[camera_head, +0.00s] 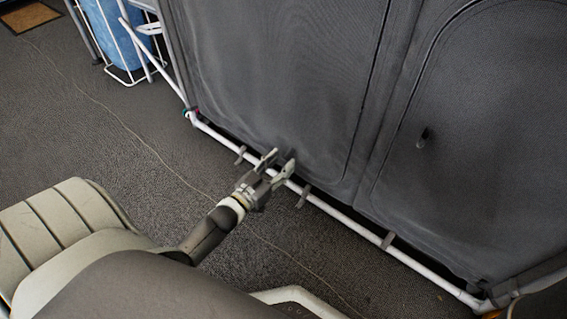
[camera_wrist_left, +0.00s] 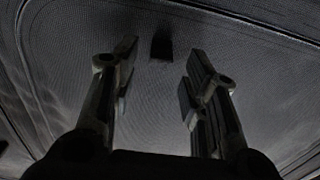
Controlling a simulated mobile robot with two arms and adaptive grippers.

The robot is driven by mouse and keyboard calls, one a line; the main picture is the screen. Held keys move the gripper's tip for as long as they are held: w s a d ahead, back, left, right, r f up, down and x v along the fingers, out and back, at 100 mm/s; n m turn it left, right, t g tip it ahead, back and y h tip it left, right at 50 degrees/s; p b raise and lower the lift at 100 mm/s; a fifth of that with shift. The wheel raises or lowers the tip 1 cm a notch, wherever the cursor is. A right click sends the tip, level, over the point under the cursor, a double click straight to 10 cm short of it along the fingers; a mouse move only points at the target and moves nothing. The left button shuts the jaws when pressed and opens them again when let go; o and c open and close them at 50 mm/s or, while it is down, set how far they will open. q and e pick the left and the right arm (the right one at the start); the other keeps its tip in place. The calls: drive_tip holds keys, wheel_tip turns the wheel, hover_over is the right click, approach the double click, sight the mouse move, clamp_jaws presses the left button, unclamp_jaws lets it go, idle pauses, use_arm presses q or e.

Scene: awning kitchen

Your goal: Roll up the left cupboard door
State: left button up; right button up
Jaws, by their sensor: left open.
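The left cupboard door (camera_head: 285,75) is a dark grey fabric panel hanging down, closed, almost to the white bottom bar of the frame. My left gripper (camera_head: 279,161) is open at the lower part of this door, just above the white bar. In the left wrist view the two fingers stand apart, with grey fabric (camera_wrist_left: 160,85) filling the space ahead. A small dark tab (camera_wrist_left: 162,44) shows on the fabric between the fingertips, with nothing gripped. Whether the fingers touch the fabric cannot be told. My right gripper is not in view.
The right cupboard door (camera_head: 480,150) is also closed, with a small dark tab (camera_head: 422,137) on it. The white bottom bar (camera_head: 345,219) runs diagonally below both doors. A white rack with a blue item (camera_head: 112,45) stands at the upper left. Dark carpet (camera_head: 80,120) is mostly clear, crossed by a thin cord.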

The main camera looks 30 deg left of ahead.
use_arm(q)
drive_tip(key=shift+w+b, duration=0.3)
drive_tip(key=shift+w, duration=0.65)
clamp_jaws()
